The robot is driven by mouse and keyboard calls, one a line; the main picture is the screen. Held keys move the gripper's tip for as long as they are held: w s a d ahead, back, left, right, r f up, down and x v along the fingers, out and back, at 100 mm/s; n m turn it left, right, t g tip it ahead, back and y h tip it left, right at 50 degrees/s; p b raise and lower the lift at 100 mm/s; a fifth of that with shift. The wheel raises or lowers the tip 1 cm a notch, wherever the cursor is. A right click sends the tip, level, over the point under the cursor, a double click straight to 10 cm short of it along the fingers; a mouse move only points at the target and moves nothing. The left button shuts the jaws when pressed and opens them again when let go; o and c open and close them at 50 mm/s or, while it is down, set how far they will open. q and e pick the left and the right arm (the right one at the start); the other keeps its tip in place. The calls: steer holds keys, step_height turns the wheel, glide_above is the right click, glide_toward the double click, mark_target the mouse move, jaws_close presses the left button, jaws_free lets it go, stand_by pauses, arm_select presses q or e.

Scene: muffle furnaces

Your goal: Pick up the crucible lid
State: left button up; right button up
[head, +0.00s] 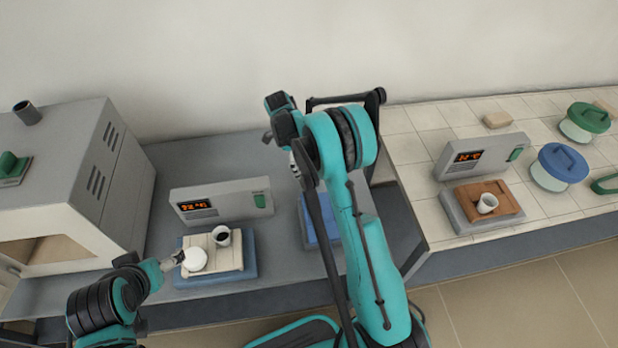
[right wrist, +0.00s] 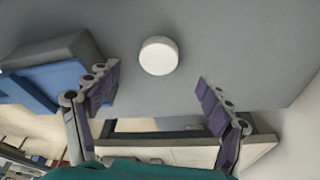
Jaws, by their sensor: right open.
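A round white lid-like disc (right wrist: 158,56) lies on the grey bench in the right wrist view. My right gripper (right wrist: 157,78) is open and empty, with its purple-padded fingers to either side of the disc's near side and not touching it. In the head view my right arm hides most of that spot. A second white disc (head: 196,260) lies on a pale board beside a white crucible with a dark inside (head: 221,237). My left gripper (head: 172,260) is at that disc's left edge; I cannot tell whether it grips it.
A grey furnace (head: 60,165) stands at the left. A balance display (head: 220,203) sits behind the board. A blue block (head: 318,222) is beside my right arm. On the tiled bench are another crucible (head: 487,204), a blue-lidded container (head: 560,166) and a green-lidded one (head: 585,121).

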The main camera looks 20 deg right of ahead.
mark_target(309, 178)
steer(key=b+x, duration=0.2)
steer(key=x, duration=0.5)
steer(key=shift+b, duration=0.3)
steer(key=shift+s+r, duration=0.1)
steer(key=shift+r, duration=0.05)
steer(key=c, duration=1)
